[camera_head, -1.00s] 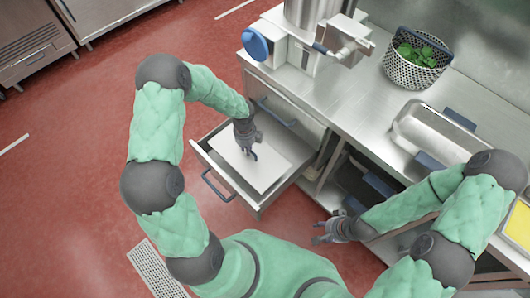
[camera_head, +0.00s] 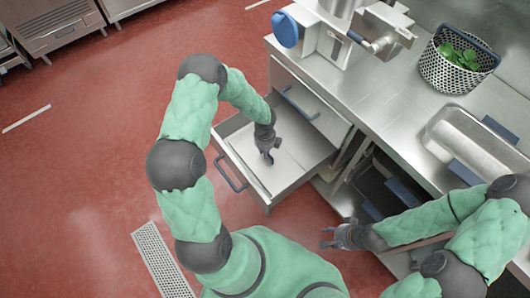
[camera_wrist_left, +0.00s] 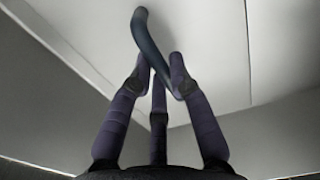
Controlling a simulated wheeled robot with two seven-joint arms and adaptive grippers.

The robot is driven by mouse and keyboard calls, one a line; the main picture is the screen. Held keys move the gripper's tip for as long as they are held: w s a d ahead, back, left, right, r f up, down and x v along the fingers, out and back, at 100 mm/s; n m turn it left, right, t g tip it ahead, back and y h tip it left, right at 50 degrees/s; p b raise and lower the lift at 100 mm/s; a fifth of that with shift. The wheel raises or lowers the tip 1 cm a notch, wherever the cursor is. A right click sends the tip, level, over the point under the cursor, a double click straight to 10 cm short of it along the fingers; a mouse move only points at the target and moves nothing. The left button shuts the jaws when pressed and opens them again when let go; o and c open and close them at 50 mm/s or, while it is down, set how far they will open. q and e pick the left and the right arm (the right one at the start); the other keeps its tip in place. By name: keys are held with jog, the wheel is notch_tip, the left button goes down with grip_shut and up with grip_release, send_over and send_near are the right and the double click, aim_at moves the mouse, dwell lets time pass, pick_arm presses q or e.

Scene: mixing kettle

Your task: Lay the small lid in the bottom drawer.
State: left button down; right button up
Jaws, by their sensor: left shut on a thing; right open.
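The bottom drawer (camera_head: 290,192) stands pulled out below a closed drawer in the head view. The small lid (camera_head: 246,152) is a pale flat plate inside the drawer's outline. Its dark arched handle (camera_wrist_left: 146,35) shows in the left wrist view, with the pale plate (camera_wrist_left: 208,40) behind it. My left gripper (camera_head: 268,158) reaches down over the drawer, its fingers (camera_wrist_left: 160,78) shut on the lid's handle. I cannot tell whether the lid touches the drawer floor. My right gripper (camera_head: 328,238) is open and empty, beside the lower shelf.
Red floor (camera_head: 90,170) is open on the left.

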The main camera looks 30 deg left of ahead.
pick_arm(q)
jog(key=c, duration=1.2)
grip_release()
jog(key=shift+o, duration=0.2)
notch_tip(320, 180, up, 12)
jog(key=p, duration=0.6)
jog(key=shift+r, duration=0.15)
